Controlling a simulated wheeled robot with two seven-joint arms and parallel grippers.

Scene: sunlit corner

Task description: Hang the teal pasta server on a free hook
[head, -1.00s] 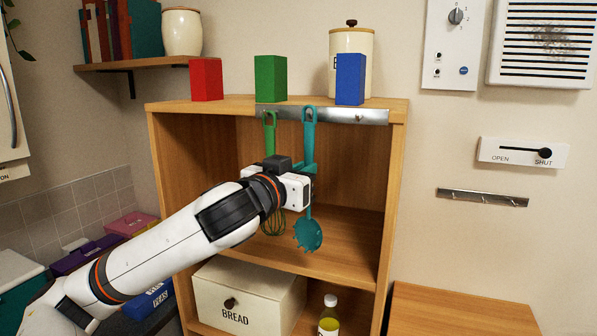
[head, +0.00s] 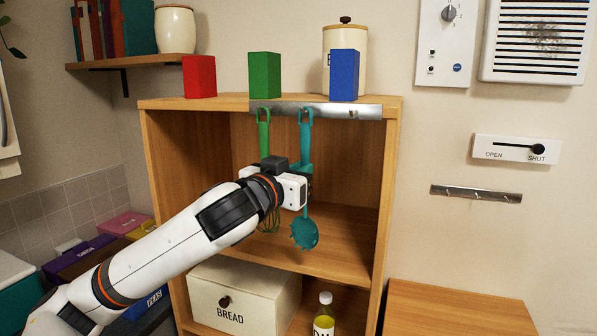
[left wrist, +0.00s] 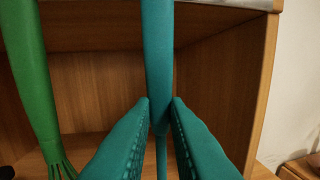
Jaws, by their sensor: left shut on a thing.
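The teal pasta server (head: 304,234) hangs upright in the head view, its loop at the metal hook rail (head: 335,112) on the shelf's front edge. Whether the loop sits on a hook is too small to tell. My left gripper (head: 306,185) is shut on its handle, which also runs between the fingers in the left wrist view (left wrist: 157,60). A green whisk (head: 264,133) hangs just left of it, partly hidden by my arm; its handle shows in the left wrist view (left wrist: 30,80). A bare hook (head: 352,114) shows at the rail's right. My right gripper is out of view.
Red (head: 199,76), green (head: 264,75) and blue (head: 344,75) blocks and a canister (head: 346,42) stand on the shelf top. A bread box (head: 228,296) and a bottle (head: 324,316) are below. A second small rail (head: 476,193) is on the right wall.

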